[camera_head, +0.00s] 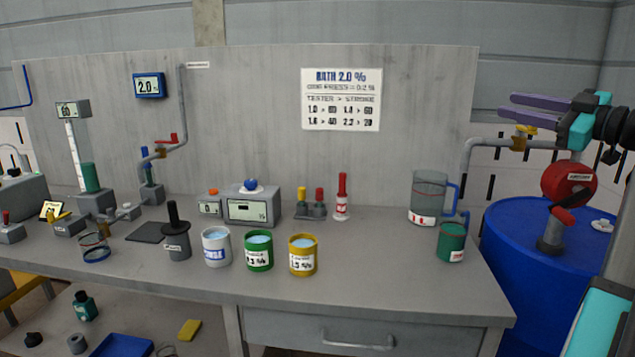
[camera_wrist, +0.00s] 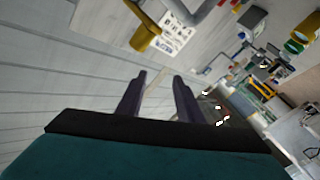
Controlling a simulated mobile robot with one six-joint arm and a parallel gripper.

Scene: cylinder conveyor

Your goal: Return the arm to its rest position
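My gripper (camera_head: 506,104) is raised at the upper right of the head view, in front of the wall and above the blue drum, pointing left. Its two purple fingers stand apart with nothing between them; the gap also shows in the wrist view (camera_wrist: 159,78). The teal wrist and black arm links run off the right edge of the head view. The wrist view is strongly tilted, with wall panels at left and the bench scene at upper right.
The bench (camera_head: 350,262) carries a clear jug (camera_head: 428,195), a dark green cup (camera_head: 452,243), a yellow cup (camera_head: 302,257) and meters. A notice (camera_head: 341,99) hangs behind.

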